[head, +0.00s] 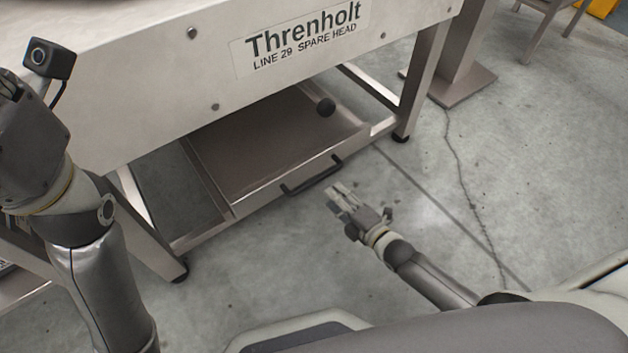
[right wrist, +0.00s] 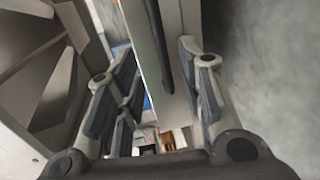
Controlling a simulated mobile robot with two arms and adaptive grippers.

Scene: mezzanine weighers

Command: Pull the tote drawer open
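The tote drawer (head: 235,165) is a flat metal tray low under the Threnholt machine. Its front edge carries a dark bar handle (head: 312,176). My right gripper (head: 336,190) is low in front of the drawer, close to the right part of the handle. In the right wrist view its fingers (right wrist: 155,52) are open. The dark handle bar (right wrist: 158,40) and the pale drawer front (right wrist: 170,100) appear between them in the picture; I see no grip on the bar. My left arm is raised at the left, and its fingers are not visible.
The machine's white body (head: 215,70) overhangs the drawer. Metal legs (head: 420,80) stand on both sides.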

